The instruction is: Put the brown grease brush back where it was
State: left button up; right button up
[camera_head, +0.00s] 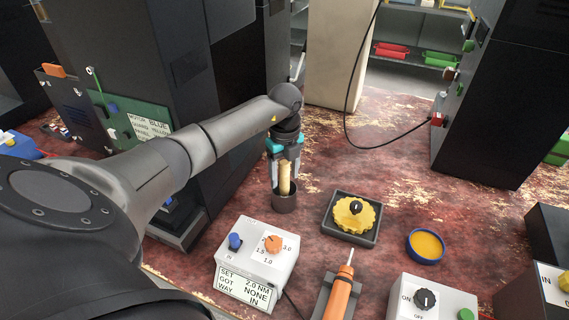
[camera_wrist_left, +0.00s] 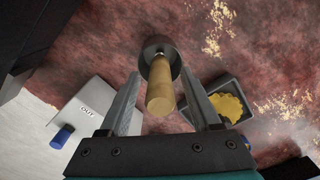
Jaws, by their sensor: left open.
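The grease brush shows as a tan-brown upright handle (camera_head: 284,178) standing in a dark round cup (camera_head: 285,202) on the worn red surface. Its bristle end is hidden inside the cup. My left gripper (camera_head: 285,180) is over the cup with its fingers either side of the handle. In the left wrist view the handle (camera_wrist_left: 160,92) stands between the two open fingers (camera_wrist_left: 160,100), with a visible gap on both sides. The cup (camera_wrist_left: 158,50) shows beyond it. My right gripper is in neither view.
A white control box (camera_head: 256,262) with knobs stands in front of the cup. A tray with a yellow gear (camera_head: 354,214), a bowl of yellow grease (camera_head: 426,245) and an orange-handled tool (camera_head: 340,292) lie to the right. A dark cabinet (camera_head: 190,90) rises close behind-left.

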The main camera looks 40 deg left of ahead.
pick_arm(q)
notch_tip(320, 180, up, 11)
jog(key=shift+f+p, duration=0.1)
jog(key=shift+p, duration=1.15)
jog(key=shift+r, duration=0.75)
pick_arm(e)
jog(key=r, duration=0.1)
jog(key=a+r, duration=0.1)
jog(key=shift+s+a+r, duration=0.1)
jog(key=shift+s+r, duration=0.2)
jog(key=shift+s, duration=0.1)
pick_arm(q)
jog(key=shift+o, duration=0.4)
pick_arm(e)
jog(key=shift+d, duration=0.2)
